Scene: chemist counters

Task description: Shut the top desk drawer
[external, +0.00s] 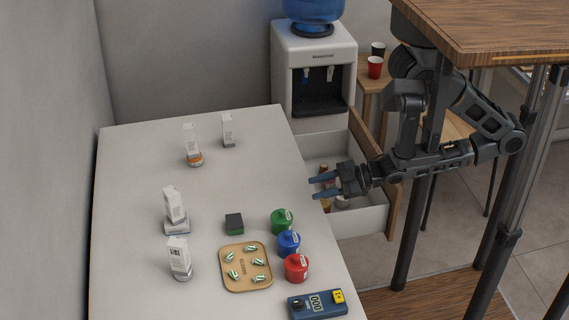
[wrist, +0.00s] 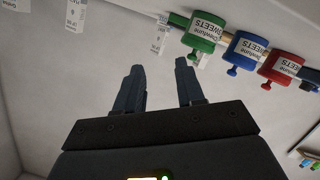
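The top desk drawer (external: 362,222) is pulled out from the right side of the white desk (external: 130,200) in the external view. Its wooden front (external: 393,205) faces right, and small bottles lie inside. My gripper (external: 318,187) hovers over the drawer, near the desk's right edge, fingers pointing left. In the wrist view my gripper (wrist: 160,80) has its two dark fingers apart with nothing between them. I cannot tell whether it touches the drawer.
Green (external: 282,221), blue (external: 289,243) and red (external: 296,267) jars stand near the desk's right edge. A tray of sweets (external: 245,284), a blue device (external: 317,304) and white boxes are on the desktop. A water dispenser (external: 315,55) stands behind the drawer. A wooden table (external: 490,25) is at right.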

